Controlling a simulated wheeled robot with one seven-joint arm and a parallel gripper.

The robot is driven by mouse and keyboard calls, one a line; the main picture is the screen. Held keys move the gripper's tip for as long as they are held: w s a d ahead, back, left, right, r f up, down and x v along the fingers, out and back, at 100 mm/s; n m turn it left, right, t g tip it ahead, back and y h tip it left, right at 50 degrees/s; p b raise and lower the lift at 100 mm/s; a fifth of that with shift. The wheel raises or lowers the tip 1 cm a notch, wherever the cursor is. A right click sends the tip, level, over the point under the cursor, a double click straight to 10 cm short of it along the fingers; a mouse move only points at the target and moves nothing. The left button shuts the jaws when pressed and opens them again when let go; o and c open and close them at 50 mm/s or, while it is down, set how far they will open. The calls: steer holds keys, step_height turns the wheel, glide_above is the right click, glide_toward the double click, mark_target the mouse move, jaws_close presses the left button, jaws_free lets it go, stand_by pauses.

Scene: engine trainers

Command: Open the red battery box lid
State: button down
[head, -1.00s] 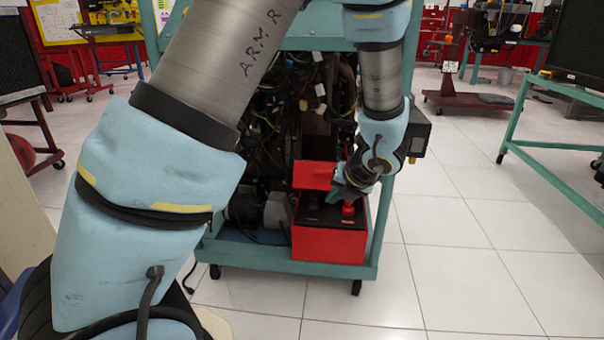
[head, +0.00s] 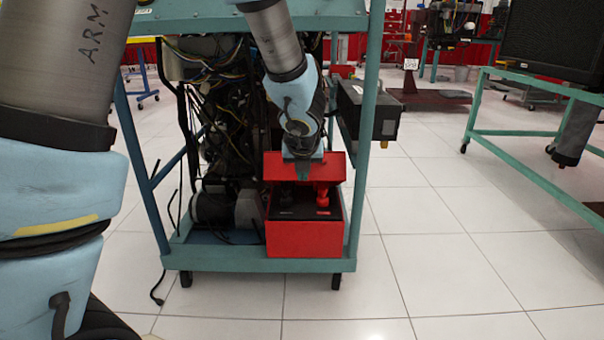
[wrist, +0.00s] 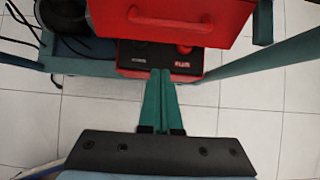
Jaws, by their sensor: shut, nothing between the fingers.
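The red battery box (head: 305,238) stands on the low shelf of the teal engine trainer cart. Its red lid (head: 333,167) is raised at the back, so the black battery top (head: 296,206) and a red terminal show. In the wrist view the lid (wrist: 190,22) fills the top middle, with its handle facing me, and the battery top (wrist: 160,57) shows below it. My gripper (head: 303,172) is in front of the raised lid, above the battery. In the wrist view its teal fingers (wrist: 161,75) are together with nothing between them. I cannot tell whether they touch the lid.
The trainer cart's frame (head: 357,150) has posts on both sides of the box and a top rail above. A dark box (head: 370,112) hangs at its right post. Another teal frame (head: 500,135) stands at the right. The tiled floor (head: 420,270) in front is clear.

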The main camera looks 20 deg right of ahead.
steer(key=w, duration=0.1)
steer(key=w+d+p, duration=0.1)
steer(key=w+r+p, duration=0.1)
steer(key=shift+w+d, duration=0.35)
steer(key=shift+w, duration=0.05)
steer(key=w+d+r+p, duration=0.1)
steer(key=w+r+p, duration=0.1)
steer(key=p, duration=0.1)
steer(key=w+d+r+p, duration=0.1)
steer(key=w+p, duration=0.1)
steer(key=p, duration=0.2)
steer(key=w+r+p, duration=0.2)
steer(key=p, duration=0.2)
steer(key=shift+d+r, duration=0.35)
steer(key=shift+d, duration=0.05)
steer(key=shift+w+d+r+p, duration=0.15)
steer(key=shift+w+d+p, duration=0.1)
steer(key=shift+w+p, duration=0.4)
steer(key=shift+w+d, duration=0.15)
